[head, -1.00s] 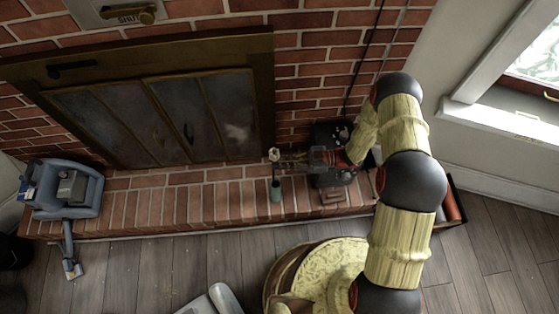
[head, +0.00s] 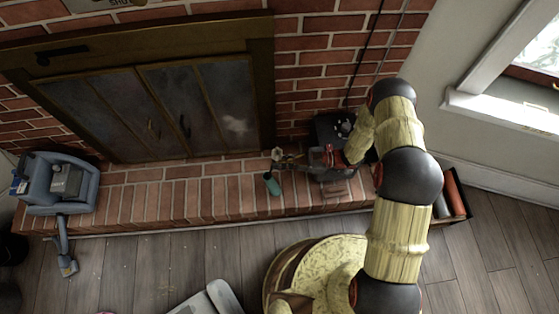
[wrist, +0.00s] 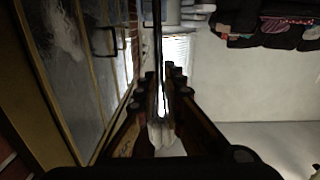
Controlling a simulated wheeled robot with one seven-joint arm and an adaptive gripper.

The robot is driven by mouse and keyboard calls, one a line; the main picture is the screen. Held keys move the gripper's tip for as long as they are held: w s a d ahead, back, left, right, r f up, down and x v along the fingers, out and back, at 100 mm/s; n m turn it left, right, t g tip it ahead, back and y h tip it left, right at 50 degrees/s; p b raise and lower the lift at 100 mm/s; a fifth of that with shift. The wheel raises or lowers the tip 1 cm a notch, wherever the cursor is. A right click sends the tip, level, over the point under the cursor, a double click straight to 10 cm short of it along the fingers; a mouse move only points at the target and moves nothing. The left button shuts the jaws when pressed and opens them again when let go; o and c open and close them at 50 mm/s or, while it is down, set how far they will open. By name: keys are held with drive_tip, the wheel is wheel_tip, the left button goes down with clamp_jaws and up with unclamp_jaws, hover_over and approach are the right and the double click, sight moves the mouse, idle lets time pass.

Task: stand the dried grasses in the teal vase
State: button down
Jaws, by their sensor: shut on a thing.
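The teal vase (head: 273,185) stands on the brick hearth in the head view, left of my gripper, and leans with its top to the left. My gripper (head: 289,161) reaches in from the right, above and beside the vase. It is shut on the dried grasses (head: 277,153), whose pale head shows at the fingertips. In the wrist view the fingers (wrist: 163,85) come together around pale strands (wrist: 160,130). The lower stems are small and dark near the vase mouth; I cannot tell whether they are inside it. The vase is not clear in the wrist view.
The fireplace doors (head: 160,110) rise behind the hearth (head: 150,200). A dark object (head: 330,130) stands under my forearm. A blue-grey machine (head: 60,185) sits at the hearth's left end. A round yellow-topped piece (head: 330,270) stands in front. The hearth's left-middle is clear.

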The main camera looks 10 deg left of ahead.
drive_tip(key=shift+f, duration=1.9)
drive_tip(key=c, duration=1.8)
unclamp_jaws()
drive_tip(key=shift+c, duration=0.2)
drive_tip(key=w+d, duration=0.2)
drive_tip(key=d, duration=0.9)
drive_tip(key=shift+w+d, duration=0.2)
drive_tip(key=shift+d, duration=0.2)
